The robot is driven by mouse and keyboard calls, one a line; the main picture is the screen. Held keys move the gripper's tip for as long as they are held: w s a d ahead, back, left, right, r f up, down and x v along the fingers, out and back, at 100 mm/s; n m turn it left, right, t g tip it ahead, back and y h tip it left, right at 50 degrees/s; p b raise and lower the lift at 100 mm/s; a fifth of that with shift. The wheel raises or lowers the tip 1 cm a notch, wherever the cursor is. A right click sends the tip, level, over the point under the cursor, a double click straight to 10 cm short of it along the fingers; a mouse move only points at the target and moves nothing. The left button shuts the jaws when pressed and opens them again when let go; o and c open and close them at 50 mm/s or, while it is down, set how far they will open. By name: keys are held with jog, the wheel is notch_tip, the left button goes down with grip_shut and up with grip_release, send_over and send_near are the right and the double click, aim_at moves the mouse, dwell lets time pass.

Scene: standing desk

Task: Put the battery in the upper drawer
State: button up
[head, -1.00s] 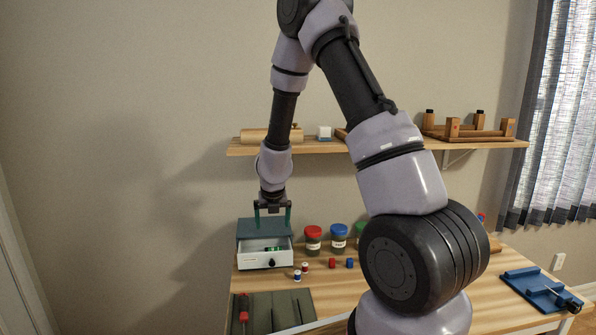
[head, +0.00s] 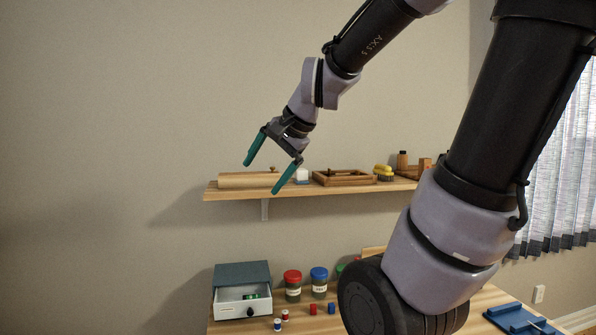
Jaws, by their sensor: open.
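A small cabinet with a dark grey-green top (head: 242,274) stands at the left of the desk. Its white-fronted upper drawer (head: 231,310), with a dark knob, is pulled open. A small green cylinder, apparently the battery (head: 251,296), lies inside the drawer, partly hidden by the drawer's walls. My gripper (head: 265,178) is open and empty, its two teal fingers spread wide. It is high above the cabinet in the picture, in front of the wall shelf, and apart from the drawer.
Right of the cabinet are a red-lidded jar (head: 292,285) and a blue-lidded jar (head: 319,282). Small red and blue pieces stand before them.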

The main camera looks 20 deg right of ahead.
jog(key=s+d+n+h, duration=0.1)
jog(key=s+d+n, duration=0.1)
jog(key=s+n, duration=0.1)
jog(key=s+d+r+n+h, duration=0.1)
jog(key=s+d+n, duration=0.1)
jog(key=s, duration=0.3)
jog(key=shift+s+n, duration=0.4)
jog(key=shift+n, duration=0.1)
dwell(0.5)
